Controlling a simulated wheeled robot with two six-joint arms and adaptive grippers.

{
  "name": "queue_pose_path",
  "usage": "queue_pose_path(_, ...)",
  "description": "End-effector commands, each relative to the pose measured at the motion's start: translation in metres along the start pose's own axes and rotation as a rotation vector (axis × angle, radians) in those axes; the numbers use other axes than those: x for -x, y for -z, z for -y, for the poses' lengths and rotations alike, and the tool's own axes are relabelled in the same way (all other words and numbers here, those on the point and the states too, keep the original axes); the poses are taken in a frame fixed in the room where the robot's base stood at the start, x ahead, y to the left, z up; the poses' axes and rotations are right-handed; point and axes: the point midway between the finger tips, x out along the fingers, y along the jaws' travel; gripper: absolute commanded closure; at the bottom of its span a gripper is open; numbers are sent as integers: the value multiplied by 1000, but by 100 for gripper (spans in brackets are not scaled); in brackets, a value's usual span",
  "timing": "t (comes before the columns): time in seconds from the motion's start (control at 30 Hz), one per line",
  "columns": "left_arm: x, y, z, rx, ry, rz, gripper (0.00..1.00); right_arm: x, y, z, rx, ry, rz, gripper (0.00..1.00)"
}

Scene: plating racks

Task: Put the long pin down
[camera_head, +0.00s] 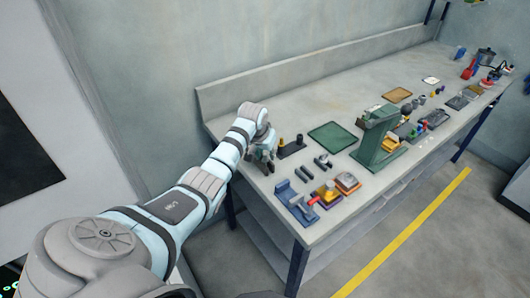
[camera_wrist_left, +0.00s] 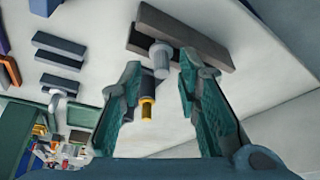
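My left gripper (camera_head: 264,159) is low over the near left part of the bench. In the left wrist view its two fingers (camera_wrist_left: 160,68) are apart, with a gap to either side of a grey pin (camera_wrist_left: 160,58). That pin stands at a dark rack block (camera_wrist_left: 195,42). A pin with a yellow band (camera_wrist_left: 148,108) shows between the fingers, nearer the left one, with no clear contact. In the head view a yellow-topped pin (camera_head: 282,142) and a dark pin (camera_head: 299,140) stand beside the gripper. I cannot tell which is the long pin. My right gripper is out of view.
A green mat (camera_head: 332,137) and a green press-like stand (camera_head: 374,140) are to the right. A raised back panel (camera_head: 300,69) runs behind the bench.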

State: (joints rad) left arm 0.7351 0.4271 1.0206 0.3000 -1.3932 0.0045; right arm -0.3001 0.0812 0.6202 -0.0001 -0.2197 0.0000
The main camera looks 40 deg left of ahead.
Motion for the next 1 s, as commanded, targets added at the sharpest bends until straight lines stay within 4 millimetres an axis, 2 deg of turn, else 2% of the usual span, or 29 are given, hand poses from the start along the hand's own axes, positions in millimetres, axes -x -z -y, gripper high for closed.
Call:
queue_pose_path(0.37,5,1,0,0,0,-1,62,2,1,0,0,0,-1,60)
queue_pose_path(0.47,21,2,1,-1,2,-2,62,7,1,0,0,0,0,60)
queue_pose_path(0.7,87,2,1,-1,2,-4,62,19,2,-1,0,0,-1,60)
queue_pose_path(0.8,107,2,0,0,0,-3,62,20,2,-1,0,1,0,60)
queue_pose_path(0.9,118,1,0,-1,1,-1,62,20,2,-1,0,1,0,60)
queue_pose_path(1.0,121,0,0,0,0,0,62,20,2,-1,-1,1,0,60)
